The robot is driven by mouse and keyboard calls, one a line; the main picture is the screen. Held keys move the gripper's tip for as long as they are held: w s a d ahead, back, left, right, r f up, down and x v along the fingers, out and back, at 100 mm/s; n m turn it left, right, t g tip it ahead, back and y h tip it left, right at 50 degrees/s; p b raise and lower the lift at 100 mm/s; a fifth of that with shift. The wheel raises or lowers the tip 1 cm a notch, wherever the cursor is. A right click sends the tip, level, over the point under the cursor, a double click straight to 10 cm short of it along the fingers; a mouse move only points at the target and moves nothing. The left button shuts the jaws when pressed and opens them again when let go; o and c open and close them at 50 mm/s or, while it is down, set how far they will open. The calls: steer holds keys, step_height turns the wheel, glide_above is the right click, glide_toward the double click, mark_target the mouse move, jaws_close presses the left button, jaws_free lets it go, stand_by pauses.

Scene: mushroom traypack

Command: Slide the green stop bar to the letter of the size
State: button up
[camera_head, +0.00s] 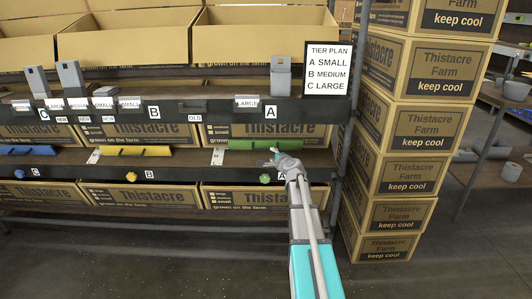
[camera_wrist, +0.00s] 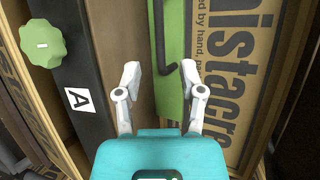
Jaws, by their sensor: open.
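The green stop bar (camera_head: 262,145) lies along the lower shelf at the right bay, above the green knob (camera_head: 265,178) and a letter A plate (camera_head: 282,177). My gripper (camera_head: 276,154) is at the bar's right part, fingers open. In the wrist view, the green bar (camera_wrist: 172,100) runs upright with a dark rod (camera_wrist: 159,35) along it. My open fingers (camera_wrist: 160,74) stand either side of the rod's lower end; contact cannot be told. The tier plan sign (camera_head: 326,68) reads A small, B medium, C large.
A yellow bar (camera_head: 135,151) lies in bay B and a blue bar (camera_head: 25,150) in bay C. A LARGE tag (camera_head: 247,101) hangs on the upper rail beside an A plate (camera_head: 270,112). Stacked cartons (camera_head: 415,125) and a post (camera_head: 352,90) stand right of the shelf.

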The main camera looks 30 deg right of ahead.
mark_target(266, 150)
steer(key=b+x, duration=0.1)
steer(key=x, duration=0.7)
steer(key=shift+w, duration=0.1)
jaws_close()
